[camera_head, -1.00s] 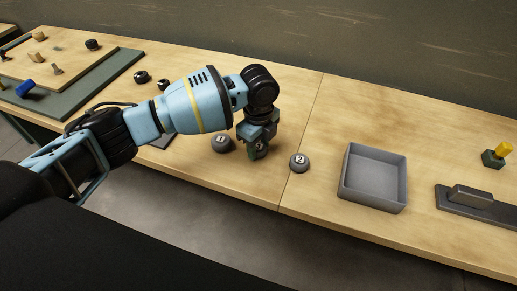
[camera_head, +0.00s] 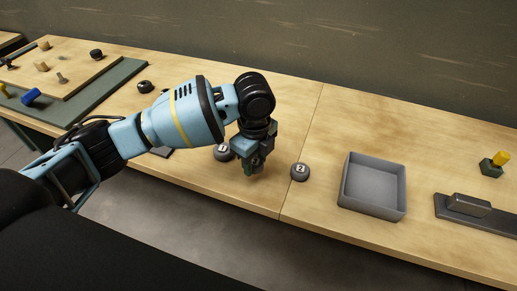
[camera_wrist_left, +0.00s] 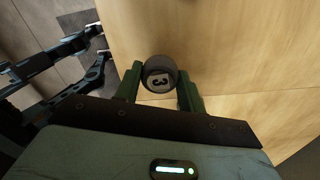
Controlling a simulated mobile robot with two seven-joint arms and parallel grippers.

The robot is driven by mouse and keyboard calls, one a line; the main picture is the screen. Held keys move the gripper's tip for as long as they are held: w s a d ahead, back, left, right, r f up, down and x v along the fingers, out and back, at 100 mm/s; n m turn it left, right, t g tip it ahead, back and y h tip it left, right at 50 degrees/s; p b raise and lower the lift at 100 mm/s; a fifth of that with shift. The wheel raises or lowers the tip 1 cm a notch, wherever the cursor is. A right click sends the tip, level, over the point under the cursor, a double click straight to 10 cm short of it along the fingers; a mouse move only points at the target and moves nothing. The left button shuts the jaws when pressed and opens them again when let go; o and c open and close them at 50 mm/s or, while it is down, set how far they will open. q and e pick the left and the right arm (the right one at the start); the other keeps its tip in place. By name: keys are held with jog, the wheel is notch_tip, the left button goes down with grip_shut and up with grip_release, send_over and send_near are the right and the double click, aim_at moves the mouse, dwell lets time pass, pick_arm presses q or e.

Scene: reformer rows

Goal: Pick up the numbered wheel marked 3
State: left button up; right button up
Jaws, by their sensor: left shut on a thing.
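The numbered wheel marked 3 (camera_wrist_left: 160,74) is a small dark grey wheel with a white label. In the left wrist view it sits between the two green fingers of my left gripper (camera_wrist_left: 162,88), which is shut on it. In the head view my left gripper (camera_head: 256,163) points down over the front part of the table, between wheels 1 and 2. Wheel 3 is mostly hidden there by the fingers. I cannot tell whether it touches the table. My right gripper is not in view.
Wheel 2 (camera_head: 300,172) stands just right of my gripper; wheel 1 (camera_head: 223,153) is close at its left, partly hidden. A grey open tray (camera_head: 346,185) is farther right, then a dark block (camera_head: 469,204) and a green piece with yellow top (camera_head: 493,166). Bare tabletop lies behind.

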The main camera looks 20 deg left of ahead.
pick_arm(q)
jog(key=s+d+r, duration=0.1)
jog(key=s, duration=0.9)
jog(key=shift+s+p, duration=0.35)
jog(key=shift+p, duration=0.1)
